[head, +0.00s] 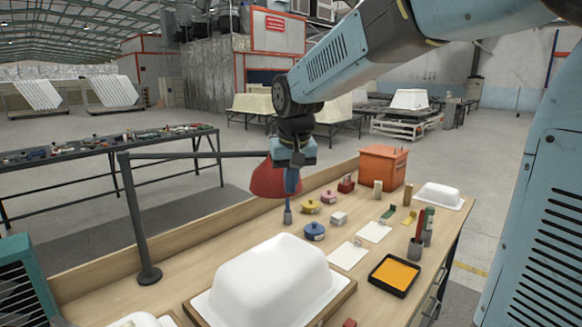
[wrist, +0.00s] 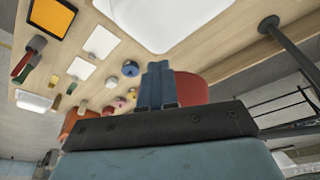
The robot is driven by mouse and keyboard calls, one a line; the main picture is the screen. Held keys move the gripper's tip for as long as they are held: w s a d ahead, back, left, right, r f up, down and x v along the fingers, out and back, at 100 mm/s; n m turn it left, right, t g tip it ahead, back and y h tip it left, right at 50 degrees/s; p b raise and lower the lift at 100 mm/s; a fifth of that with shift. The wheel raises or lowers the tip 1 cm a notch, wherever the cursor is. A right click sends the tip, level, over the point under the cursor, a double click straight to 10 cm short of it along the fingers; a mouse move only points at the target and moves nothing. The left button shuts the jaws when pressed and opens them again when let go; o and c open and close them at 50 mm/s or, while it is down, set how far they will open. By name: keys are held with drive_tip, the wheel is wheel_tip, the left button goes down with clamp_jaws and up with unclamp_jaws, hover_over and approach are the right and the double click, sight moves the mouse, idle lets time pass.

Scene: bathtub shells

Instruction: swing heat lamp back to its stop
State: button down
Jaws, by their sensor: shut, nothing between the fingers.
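The heat lamp has a red shade (head: 268,181) on a thin dark horizontal arm that runs from a black upright post (head: 137,215) with a round foot on the bench. The shade hangs over the bench's back edge. My gripper (head: 288,216) points down just right of the shade and hides part of it; its fingers are shut and empty. In the wrist view the closed fingers (wrist: 155,70) are beside the red shade (wrist: 191,88); whether they touch it I cannot tell. The post shows there too (wrist: 290,45). I cannot make out a stop.
A white tub shell (head: 270,282) lies on a wooden board in front. Yellow, pink and blue pots (head: 315,231), white sheets, an orange-filled tray (head: 394,274) and an orange box (head: 383,166) fill the right side. Bare bench (head: 200,262) lies between post and shell.

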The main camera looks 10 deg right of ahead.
drive_tip(key=w+f, duration=0.2)
drive_tip(key=w, duration=0.1)
drive_tip(key=w+f, duration=0.1)
drive_tip(key=shift+w+a, duration=0.2)
drive_tip(key=shift+a, duration=0.1)
